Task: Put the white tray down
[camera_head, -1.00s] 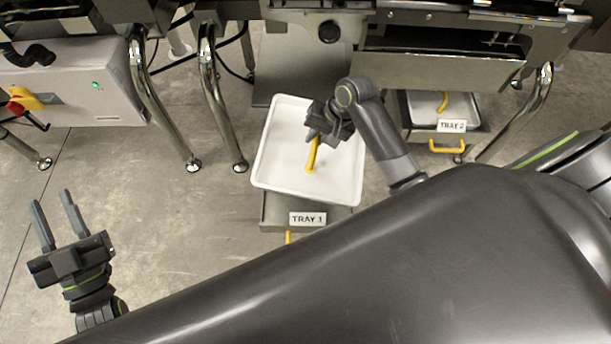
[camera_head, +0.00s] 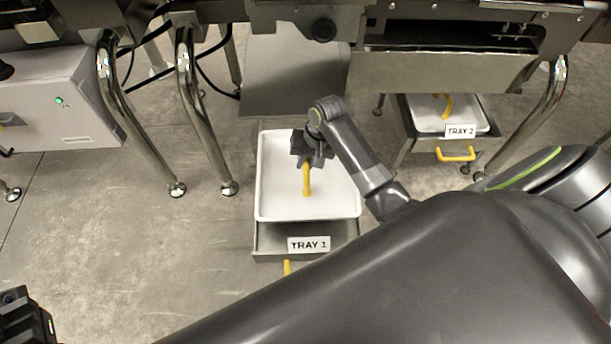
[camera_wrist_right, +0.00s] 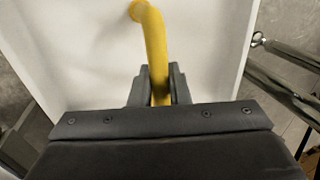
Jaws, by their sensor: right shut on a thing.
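The white tray (camera_head: 275,190) is in the middle of the head view, at or just above the grey holder labelled TRAY 1 (camera_head: 268,240). I cannot tell whether it rests on the holder. A yellow handle (camera_head: 307,180) stands up from the tray's middle. My right gripper (camera_head: 306,162) is shut on this handle; the right wrist view shows the yellow bar (camera_wrist_right: 157,60) between the two fingers, with the white tray floor behind it. Of my left gripper, only a dark part shows at the lower left corner of the head view; its fingers are out of frame.
A second white tray with a yellow handle sits in the holder labelled TRAY 2 (camera_head: 460,131) at the right. Metal legs (camera_head: 203,120) of the belt frame stand left of the tray. A grey control box (camera_head: 60,105) is at the far left. The floor at lower left is clear.

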